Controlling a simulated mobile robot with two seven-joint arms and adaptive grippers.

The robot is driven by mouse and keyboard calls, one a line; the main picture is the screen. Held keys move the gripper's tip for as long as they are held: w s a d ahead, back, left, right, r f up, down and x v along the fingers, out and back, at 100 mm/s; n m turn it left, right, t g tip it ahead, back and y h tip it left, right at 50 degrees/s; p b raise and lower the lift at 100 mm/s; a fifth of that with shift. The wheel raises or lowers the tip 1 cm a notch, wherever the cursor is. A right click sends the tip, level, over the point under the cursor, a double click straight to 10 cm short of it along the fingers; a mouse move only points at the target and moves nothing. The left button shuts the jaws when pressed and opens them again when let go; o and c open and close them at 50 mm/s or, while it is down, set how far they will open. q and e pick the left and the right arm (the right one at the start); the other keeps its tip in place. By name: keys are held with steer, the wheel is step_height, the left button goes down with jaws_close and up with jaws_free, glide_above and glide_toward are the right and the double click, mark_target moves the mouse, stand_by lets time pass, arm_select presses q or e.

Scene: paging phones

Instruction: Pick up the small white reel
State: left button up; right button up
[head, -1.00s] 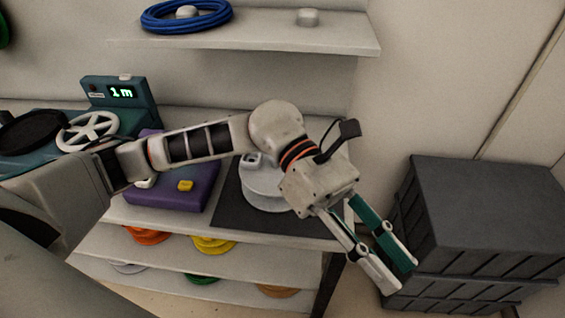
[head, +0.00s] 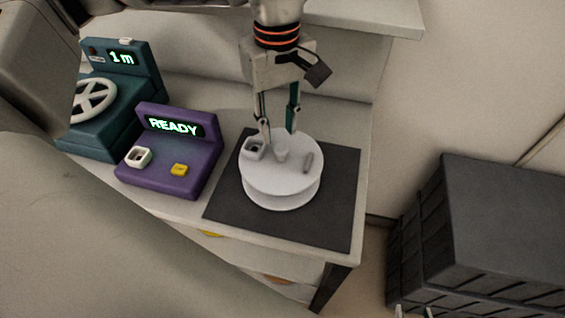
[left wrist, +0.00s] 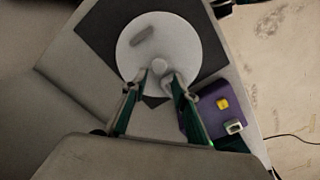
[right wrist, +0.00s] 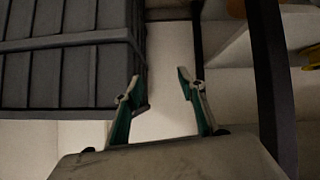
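The white reel (head: 282,190) lies flat on the dark mat (head: 335,215) on the bench. It has a small round knob (head: 281,151) at its centre and a small grey bar (head: 308,162) on its top face. My left gripper (head: 278,129) points down over the reel, open, its fingertips close to the knob. In the left wrist view, the reel (left wrist: 185,45) lies just past the parted fingertips (left wrist: 154,78), with the knob between them; contact is unclear. My right gripper (right wrist: 160,88) is open and empty, beside the dark crates.
A purple device (head: 170,185) reading READY stands left of the mat, with a teal device (head: 100,130) reading 1 m beyond it. Dark crates (head: 500,220) stand right of the bench.

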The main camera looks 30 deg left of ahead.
mark_target(281, 146)
arm_select(q)
steer(key=f, duration=0.6)
steer(key=shift+d+f+b, duration=0.15)
steer(key=shift+d+b, duration=0.05)
steer(key=shift+b, duration=0.15)
jaws_close()
